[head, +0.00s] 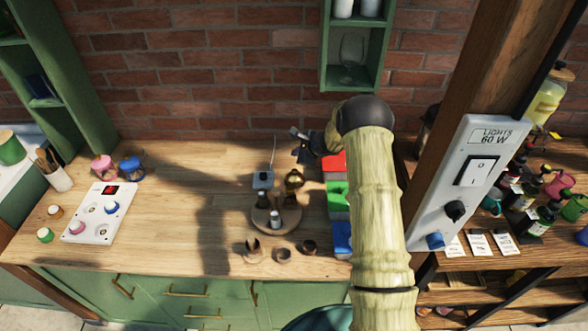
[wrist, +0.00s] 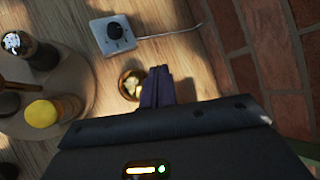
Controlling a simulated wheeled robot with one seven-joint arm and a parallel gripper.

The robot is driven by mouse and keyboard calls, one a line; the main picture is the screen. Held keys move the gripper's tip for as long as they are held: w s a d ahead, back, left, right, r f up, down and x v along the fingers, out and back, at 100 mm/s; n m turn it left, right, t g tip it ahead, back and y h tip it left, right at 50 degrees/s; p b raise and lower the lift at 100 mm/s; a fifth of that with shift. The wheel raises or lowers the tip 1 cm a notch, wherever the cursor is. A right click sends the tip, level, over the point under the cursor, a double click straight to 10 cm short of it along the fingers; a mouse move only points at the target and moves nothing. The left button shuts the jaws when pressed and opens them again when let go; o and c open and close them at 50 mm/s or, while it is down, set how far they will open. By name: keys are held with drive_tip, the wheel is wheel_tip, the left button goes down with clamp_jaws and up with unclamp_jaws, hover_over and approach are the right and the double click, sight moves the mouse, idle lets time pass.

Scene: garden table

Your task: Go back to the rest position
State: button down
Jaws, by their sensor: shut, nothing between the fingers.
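My gripper (head: 303,152) is raised above the back of the wooden table (head: 170,180), left of the red box, at the end of my arm. In the wrist view its dark fingers (wrist: 157,88) are together with nothing between them. Past the fingertips a small round brass-coloured vessel (wrist: 131,83) shows below on the table; whether the fingers touch it cannot be told, but they look apart from it. A brass-coloured pot also shows in the head view (head: 293,180).
A grey box with a black knob (wrist: 112,35) and cable stands nearby. A round wooden board (head: 277,217) holds small bottles. Red (head: 334,161), green (head: 338,193) and blue (head: 342,236) boxes line the right. A wooden post with a switch panel (head: 468,185) stands further right. The table's middle left is clear.

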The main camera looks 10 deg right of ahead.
idle(0.6)
drive_tip(key=s+a+r+n+g+h, duration=0.1)
drive_tip(key=s+a+r+n+g, duration=0.1)
drive_tip(key=s+r+n, duration=0.5)
drive_tip(key=s+a+r+n+g, duration=0.15)
drive_tip(key=s+r+n, duration=0.25)
drive_tip(key=s, duration=0.8)
drive_tip(key=s+d+r+n+g+h, duration=0.1)
drive_tip(key=s+n, duration=0.4)
drive_tip(key=s, duration=0.5)
drive_tip(key=s+d+r+n+g+h, duration=0.1)
drive_tip(key=s+n, duration=0.4)
drive_tip(key=s, duration=0.6)
wheel_tip(320, 180, up, 3)
drive_tip(key=shift+s+d+f+h, duration=0.15)
drive_tip(key=shift+d+h, duration=0.25)
drive_tip(key=shift+h, duration=0.4)
